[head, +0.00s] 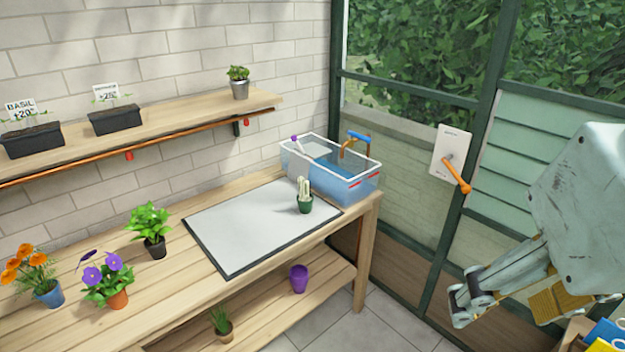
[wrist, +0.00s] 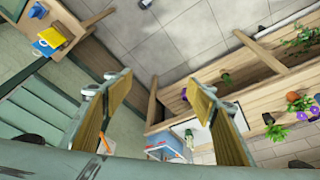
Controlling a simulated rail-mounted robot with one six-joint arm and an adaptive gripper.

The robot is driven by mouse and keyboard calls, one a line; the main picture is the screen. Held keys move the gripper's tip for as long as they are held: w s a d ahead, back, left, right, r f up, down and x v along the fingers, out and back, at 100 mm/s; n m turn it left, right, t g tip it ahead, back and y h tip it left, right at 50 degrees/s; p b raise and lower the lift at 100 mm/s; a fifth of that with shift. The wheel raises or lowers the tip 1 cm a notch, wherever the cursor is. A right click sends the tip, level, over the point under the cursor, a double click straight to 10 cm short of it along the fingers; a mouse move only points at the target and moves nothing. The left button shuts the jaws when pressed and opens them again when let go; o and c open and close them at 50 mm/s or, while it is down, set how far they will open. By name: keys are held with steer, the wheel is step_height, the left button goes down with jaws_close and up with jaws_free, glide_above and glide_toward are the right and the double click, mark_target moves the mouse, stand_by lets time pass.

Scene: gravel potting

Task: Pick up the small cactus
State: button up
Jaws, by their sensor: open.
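The small cactus (head: 305,190) is pale and columnar, in a dark green pot. It stands upright near the right end of the white mat (head: 235,232) on the bench, just in front of the clear tub. In the wrist view the cactus (wrist: 189,136) is small and far off, low in the picture beside the right finger. My gripper (head: 505,308) hangs at the right of the head view, well away from the bench, in front of the green wall. In the wrist view its two fingers (wrist: 160,88) are spread wide with nothing between them.
A clear tub of water (head: 345,190) with a blue-handled tool stands behind the cactus. Flower pots (head: 115,298) stand at the bench's left. A purple pot (head: 299,279) sits on the lower shelf. A wall lever (head: 456,175) lies between bench and gripper. The mat's middle is clear.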

steer(key=w+a+r+n+p, duration=0.1)
steer(key=w+r+n, duration=0.2)
steer(key=w, duration=0.6)
steer(key=w+r+n+p, duration=0.2)
steer(key=w+n, duration=0.2)
steer(key=w, duration=0.5)
steer(key=n+h+p, duration=0.3)
steer(key=n+p, duration=0.4)
steer(key=n, duration=1.5)
glide_above(301, 199)
steer(key=s+a, duration=0.2)
steer(key=s, duration=0.1)
step_height(301, 199, down, 25)
steer(key=shift+w+d+f, duration=0.1)
steer(key=shift+d+f, duration=0.05)
steer(key=shift+f, duration=0.1)
steer(key=shift+b+x, duration=0.8)
steer(key=shift+x, duration=3.3)
